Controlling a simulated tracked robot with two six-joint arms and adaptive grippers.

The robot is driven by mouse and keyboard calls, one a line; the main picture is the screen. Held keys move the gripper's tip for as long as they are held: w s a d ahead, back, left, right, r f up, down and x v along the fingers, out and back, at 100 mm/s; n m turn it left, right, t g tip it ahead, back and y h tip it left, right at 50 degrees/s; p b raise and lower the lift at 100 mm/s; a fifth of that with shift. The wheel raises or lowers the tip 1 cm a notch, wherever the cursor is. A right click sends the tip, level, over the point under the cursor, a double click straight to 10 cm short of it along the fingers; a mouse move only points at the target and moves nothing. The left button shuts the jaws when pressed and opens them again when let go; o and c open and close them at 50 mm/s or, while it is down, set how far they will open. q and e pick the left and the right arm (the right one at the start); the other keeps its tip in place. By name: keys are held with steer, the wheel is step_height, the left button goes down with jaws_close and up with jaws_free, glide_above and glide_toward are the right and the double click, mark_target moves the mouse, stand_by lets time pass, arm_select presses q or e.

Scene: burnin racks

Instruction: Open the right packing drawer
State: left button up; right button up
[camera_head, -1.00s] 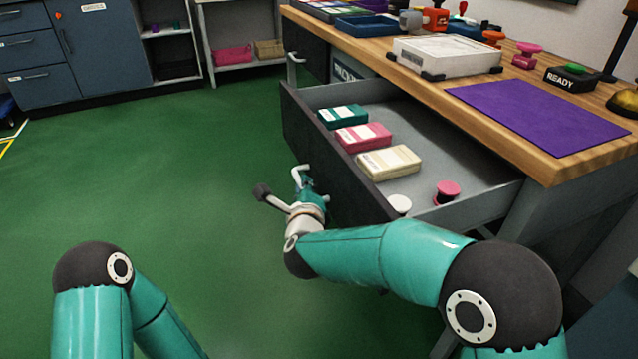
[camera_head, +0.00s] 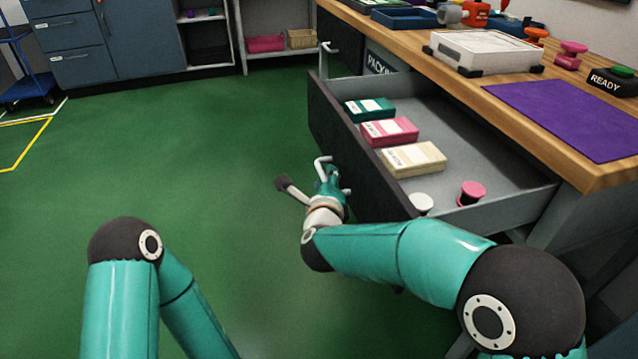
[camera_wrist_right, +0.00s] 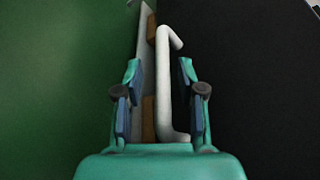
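The right packing drawer (camera_head: 480,165) is pulled out from under the wooden worktop, its dark front facing the green floor. Its white bar handle (camera_head: 322,162) stands on that front, partly hidden by my right gripper (camera_head: 332,184). In the right wrist view the handle (camera_wrist_right: 165,85) runs between the two fingers of my right gripper (camera_wrist_right: 158,88). The fingers are apart, with visible gaps on both sides of the bar. My left arm shows at the lower left; its gripper is out of view.
The drawer holds a teal box (camera_head: 370,109), a pink box (camera_head: 390,130), a cream box (camera_head: 413,159) and white and pink round-topped pieces. A purple mat (camera_head: 570,115) and white tray (camera_head: 485,50) lie on the worktop (camera_head: 590,172). The floor left of the drawer is clear.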

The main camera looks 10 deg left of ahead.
steer(key=shift+s, duration=0.1)
steer(key=shift+s+r, duration=0.2)
steer(key=shift+s, duration=0.05)
steer(key=v, duration=1.1)
steer(key=shift+s, duration=0.15)
steer(key=shift+d+f, duration=0.1)
steer(key=shift+f, duration=0.1)
